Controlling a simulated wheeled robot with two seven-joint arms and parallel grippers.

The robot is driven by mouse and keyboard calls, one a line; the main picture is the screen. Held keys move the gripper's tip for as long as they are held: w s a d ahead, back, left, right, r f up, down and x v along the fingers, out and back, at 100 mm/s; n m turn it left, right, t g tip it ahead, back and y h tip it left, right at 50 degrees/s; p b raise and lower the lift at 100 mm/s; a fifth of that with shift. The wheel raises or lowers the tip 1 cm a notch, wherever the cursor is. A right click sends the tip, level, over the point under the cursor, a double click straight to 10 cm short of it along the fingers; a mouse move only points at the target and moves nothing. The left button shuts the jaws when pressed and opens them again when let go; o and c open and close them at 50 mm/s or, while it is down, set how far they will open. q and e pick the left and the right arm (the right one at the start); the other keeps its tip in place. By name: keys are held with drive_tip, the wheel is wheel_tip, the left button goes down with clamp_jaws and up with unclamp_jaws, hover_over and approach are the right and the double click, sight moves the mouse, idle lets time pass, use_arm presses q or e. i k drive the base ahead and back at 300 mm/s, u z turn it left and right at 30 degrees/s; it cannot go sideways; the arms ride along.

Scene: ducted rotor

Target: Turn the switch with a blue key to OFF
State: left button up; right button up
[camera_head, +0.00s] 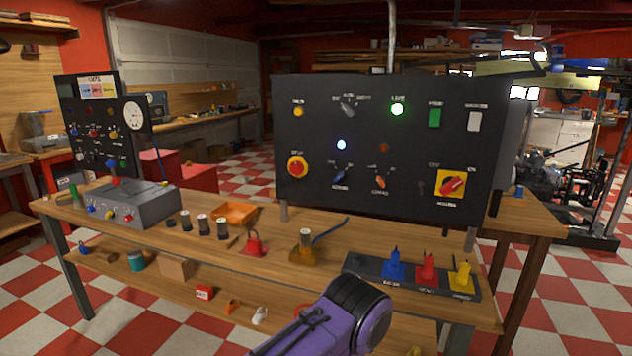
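The large black panel (318,126) stands upright on the wooden bench. A small switch with a blue handle (339,177) sits low on it, left of centre, and its handle is tilted. The labels around it are too small to read, so I cannot tell its position. A similar switch with an orange handle (380,182) is to its right. A separate blue piece (393,264) stands in a dark tray (361,264) on the bench; I cannot tell whether it is a key. Neither gripper shows; only a purple and black link of my arm is at the bottom.
Red (427,268) and yellow (463,276) pieces stand beside the blue one in the tray. A red and yellow rotary switch (452,186) and a red button (298,167) are on the panel. A grey control box (148,205) stands at the bench's left.

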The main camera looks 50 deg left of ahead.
sight(341, 175)
drive_tip(key=u, duration=1)
drive_tip(key=i, duration=0.2)
